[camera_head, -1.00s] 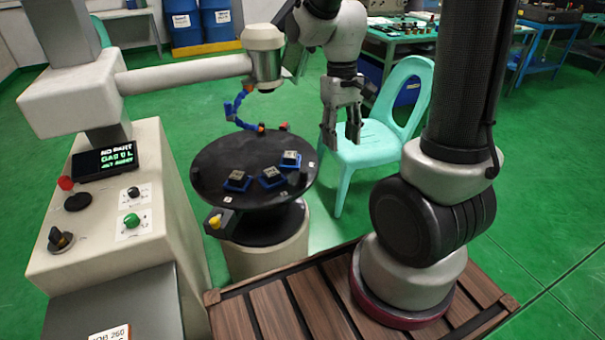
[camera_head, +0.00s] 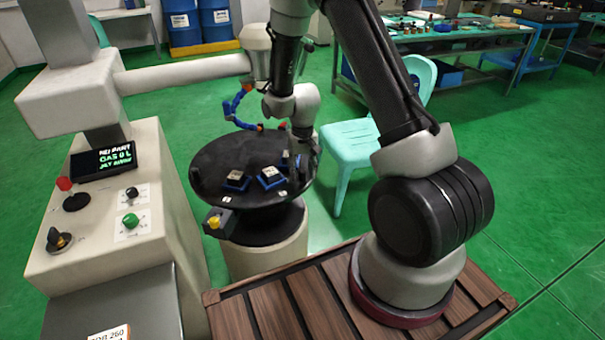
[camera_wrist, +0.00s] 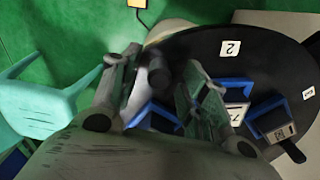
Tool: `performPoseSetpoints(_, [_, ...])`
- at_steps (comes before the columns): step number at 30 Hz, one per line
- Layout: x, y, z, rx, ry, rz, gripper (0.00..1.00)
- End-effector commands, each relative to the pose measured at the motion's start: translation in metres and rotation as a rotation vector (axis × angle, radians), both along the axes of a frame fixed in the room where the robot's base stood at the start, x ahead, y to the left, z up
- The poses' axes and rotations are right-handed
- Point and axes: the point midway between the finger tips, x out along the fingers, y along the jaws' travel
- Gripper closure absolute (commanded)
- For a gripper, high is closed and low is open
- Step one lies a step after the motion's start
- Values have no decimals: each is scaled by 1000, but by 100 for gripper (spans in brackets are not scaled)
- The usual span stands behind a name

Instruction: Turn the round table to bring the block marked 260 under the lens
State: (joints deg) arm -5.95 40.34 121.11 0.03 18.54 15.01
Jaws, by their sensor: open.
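The black round table (camera_head: 225,160) stands on a pale pedestal and bears blocks in blue holders. Two show in the head view, one at the left (camera_head: 237,180) and one in the middle (camera_head: 270,178); my arm hides the rest. In the wrist view, blocks (camera_wrist: 236,114) and (camera_wrist: 281,132) carry marks too small to read, so I cannot tell which is 260. My gripper (camera_head: 300,165) is low at the table's right edge. In the wrist view its fingers (camera_wrist: 160,70) are apart, either side of a dark peg (camera_wrist: 159,84); contact is unclear. The lens housing (camera_head: 255,62) is partly hidden by my arm.
A control console (camera_head: 115,210) with a display (camera_head: 103,160) and knobs stands at the left. A yellow-topped part (camera_head: 214,222) sits at the table's front. A turquoise chair (camera_head: 350,140) is close to the right. A card reading 260 (camera_head: 110,333) lies at the bottom left.

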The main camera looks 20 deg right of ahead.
Motion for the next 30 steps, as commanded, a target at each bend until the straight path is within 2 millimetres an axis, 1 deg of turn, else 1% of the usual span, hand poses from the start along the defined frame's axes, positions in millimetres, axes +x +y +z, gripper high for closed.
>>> performPoseSetpoints(1, [0, 0, -6, 0, 1, 0, 56])
performPoseSetpoints(4, [0, 0, -14, 0, 0, 0, 56])
performPoseSetpoints(13, [0, 0, -16, 0, 0, 1, 56])
performPoseSetpoints(17, [0, 0, -16, 0, 0, 1, 79])
performPoseSetpoints(18, [0, 0, -16, 0, 0, 1, 87])
performPoseSetpoints(20, [0, 0, -16, 0, 0, 1, 98])
performPoseSetpoints(21, [0, 0, -16, 0, 0, 1, 100])
performPoseSetpoints(30, [1, -1, -16, 0, 0, 7, 100])
